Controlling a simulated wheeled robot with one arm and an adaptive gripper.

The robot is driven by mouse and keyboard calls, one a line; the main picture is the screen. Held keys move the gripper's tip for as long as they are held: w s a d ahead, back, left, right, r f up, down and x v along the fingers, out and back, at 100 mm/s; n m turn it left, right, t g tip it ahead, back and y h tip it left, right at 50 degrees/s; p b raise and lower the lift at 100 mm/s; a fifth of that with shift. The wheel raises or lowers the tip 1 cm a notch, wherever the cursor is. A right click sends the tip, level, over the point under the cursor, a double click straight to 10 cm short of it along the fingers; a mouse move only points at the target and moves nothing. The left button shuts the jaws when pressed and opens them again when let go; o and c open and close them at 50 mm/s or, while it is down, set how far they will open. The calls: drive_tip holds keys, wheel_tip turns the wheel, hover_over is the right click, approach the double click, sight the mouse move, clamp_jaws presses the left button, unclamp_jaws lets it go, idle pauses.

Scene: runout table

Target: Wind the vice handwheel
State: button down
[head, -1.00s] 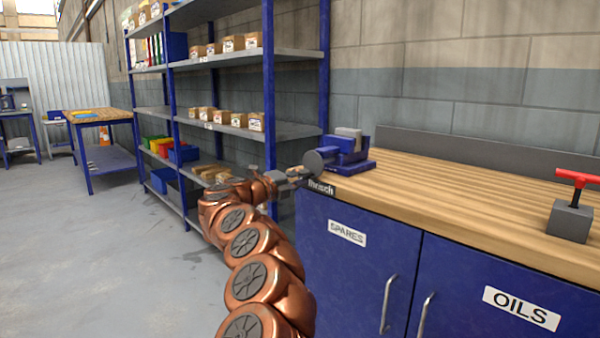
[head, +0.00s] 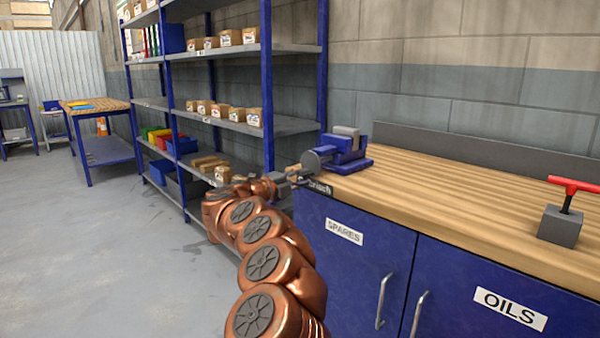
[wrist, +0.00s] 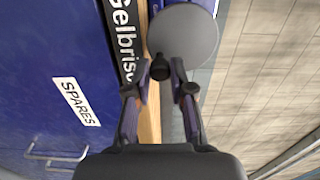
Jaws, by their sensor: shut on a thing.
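The blue vice (head: 345,152) sits on the left end of the wooden bench top. Its grey round handwheel (head: 311,161) faces my arm at the bench's left end. The handwheel's flat disc (wrist: 184,38) fills the top middle of the wrist view. A dark knob (wrist: 160,67) stands at the disc's near edge. My gripper (wrist: 166,72) is shut on this knob, with one finger on each side of it. In the head view my gripper (head: 296,176) is small and partly blends with the handwheel.
The bench top (head: 450,195) is mostly bare. A grey block with a red T-handle (head: 565,215) stands at its right. Blue cabinet doors (head: 345,265) with pull handles are below. Blue-posted shelving (head: 265,85) with boxes stands behind my arm. Open floor (head: 90,240) lies at left.

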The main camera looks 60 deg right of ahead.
drive_tip(key=shift+s+n+p, duration=0.2)
drive_tip(key=shift+n+p, duration=0.3)
drive_tip(key=n+p, duration=0.1)
drive_tip(key=p, duration=0.1)
drive_tip(key=r+n+p, duration=0.1)
drive_tip(key=p, duration=0.2)
drive_tip(key=shift+s+n, duration=0.3)
drive_tip(key=shift+n, duration=0.1)
drive_tip(key=shift+f+n+p, duration=0.15)
drive_tip(key=shift+n+p, duration=0.15)
drive_tip(key=shift+p, duration=0.2)
